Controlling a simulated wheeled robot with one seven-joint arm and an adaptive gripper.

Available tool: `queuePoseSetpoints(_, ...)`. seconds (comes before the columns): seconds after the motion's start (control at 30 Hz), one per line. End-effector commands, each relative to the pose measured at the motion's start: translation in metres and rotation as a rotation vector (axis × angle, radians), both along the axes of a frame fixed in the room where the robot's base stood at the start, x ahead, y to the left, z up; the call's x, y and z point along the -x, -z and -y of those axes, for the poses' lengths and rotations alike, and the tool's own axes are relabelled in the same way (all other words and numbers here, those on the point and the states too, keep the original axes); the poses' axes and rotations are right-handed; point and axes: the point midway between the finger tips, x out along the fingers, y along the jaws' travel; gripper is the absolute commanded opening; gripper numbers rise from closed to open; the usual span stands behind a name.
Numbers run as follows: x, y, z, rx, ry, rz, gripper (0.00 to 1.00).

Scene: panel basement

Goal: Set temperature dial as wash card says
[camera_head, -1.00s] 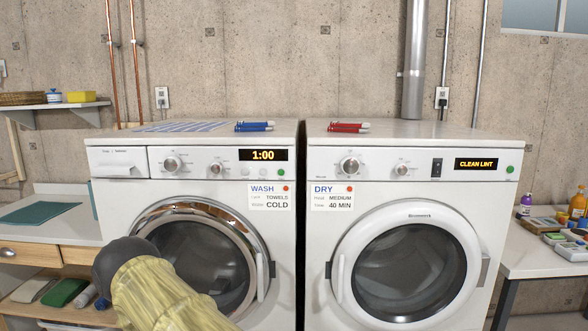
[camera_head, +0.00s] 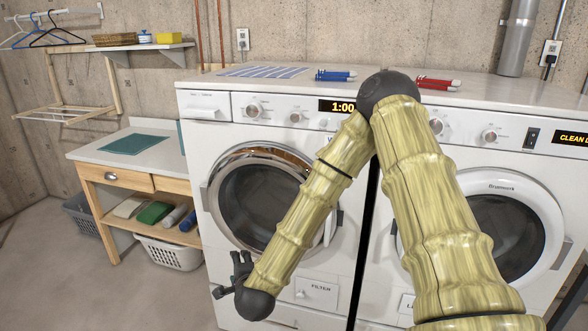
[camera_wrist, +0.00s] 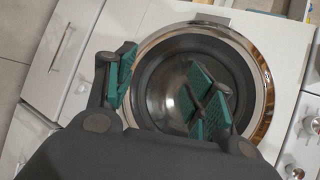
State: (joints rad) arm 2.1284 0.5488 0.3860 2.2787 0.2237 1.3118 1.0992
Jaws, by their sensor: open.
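The washer (camera_head: 215,160) is the white machine on the left. Its panel has a larger dial (camera_head: 253,110) and a smaller dial (camera_head: 295,117), left of a display reading 1:00 (camera_head: 338,106). The smaller dial also shows at the lower right edge of the wrist view (camera_wrist: 293,172); its setting is too small to read. The wash card is now mostly hidden behind my arm; the earlier view showed load TOWELS, water COLD. My gripper (camera_head: 228,275) is open and empty, low in front of the washer door and well below the panel. Its green-padded fingers (camera_wrist: 168,85) frame the door.
The dryer (camera_head: 470,165) stands to the right, partly behind my arm. A wooden table (camera_head: 95,155) with a basket (camera_head: 170,252) underneath stands left.

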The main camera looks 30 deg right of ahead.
Motion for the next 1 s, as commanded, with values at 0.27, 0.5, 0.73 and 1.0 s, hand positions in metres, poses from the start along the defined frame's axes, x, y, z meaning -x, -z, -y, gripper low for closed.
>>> queuePoseSetpoints(0.27,-0.057,-0.201,0.087,-0.488,0.454,0.496,0.54)
queuePoseSetpoints(0.5,-0.052,-0.32,0.157,-0.828,0.699,0.845,0.54)
queuePoseSetpoints(0.73,-0.044,-0.358,0.183,-0.95,0.776,0.973,0.54)
queuePoseSetpoints(1.0,-0.063,-0.36,0.205,-0.953,0.781,0.979,0.54)
